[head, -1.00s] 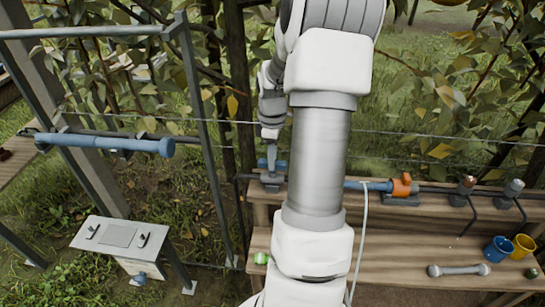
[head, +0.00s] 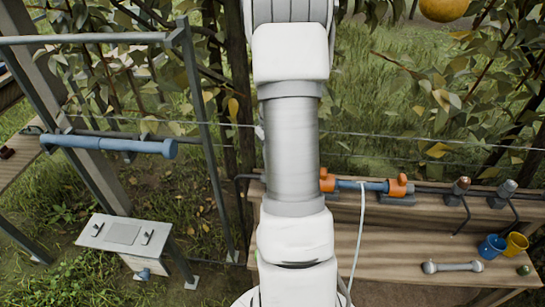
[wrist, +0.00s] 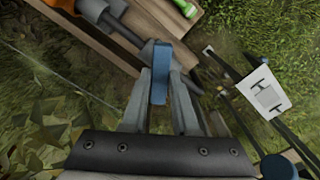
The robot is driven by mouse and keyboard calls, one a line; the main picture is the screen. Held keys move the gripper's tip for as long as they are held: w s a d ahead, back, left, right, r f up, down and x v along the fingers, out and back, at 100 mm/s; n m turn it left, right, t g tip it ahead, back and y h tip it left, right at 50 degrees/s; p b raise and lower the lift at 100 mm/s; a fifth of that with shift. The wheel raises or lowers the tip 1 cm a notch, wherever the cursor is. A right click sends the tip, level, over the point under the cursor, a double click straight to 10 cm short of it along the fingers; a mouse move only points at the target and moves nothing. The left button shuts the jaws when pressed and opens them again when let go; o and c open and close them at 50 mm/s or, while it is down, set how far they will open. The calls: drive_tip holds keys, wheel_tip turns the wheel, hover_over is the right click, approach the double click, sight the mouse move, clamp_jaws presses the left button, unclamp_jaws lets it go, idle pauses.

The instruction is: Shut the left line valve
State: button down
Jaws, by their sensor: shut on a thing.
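The left line valve's blue lever (wrist: 159,56) shows upright in the wrist view, at the end of a dark pipe (wrist: 126,36). My gripper (wrist: 160,88) has its two grey fingers on either side of the lever, shut on it. In the head view my arm covers the gripper and this valve, so how far the lever is turned is hard to tell.
An orange fitting (head: 327,180) and an orange-handled valve (head: 397,186) sit along the pipe on the wooden bench (head: 390,272). A white hose (head: 361,225) hangs down. A blue cup (head: 492,247) and yellow cup (head: 516,243) stand right. A blue roller (head: 110,145) is left.

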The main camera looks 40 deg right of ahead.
drive_tip(key=m, duration=0.3)
drive_tip(key=shift+m+p, duration=0.3)
drive_tip(key=shift+p, duration=0.05)
drive_tip(key=shift+m+p, duration=0.35)
drive_tip(key=shift+m, duration=1.35)
drive_tip(key=c, duration=0.7)
unclamp_jaws()
wheel_tip(320, 180, up, 17)
drive_tip(key=p, duration=0.3)
drive_tip(key=shift+r, duration=0.2)
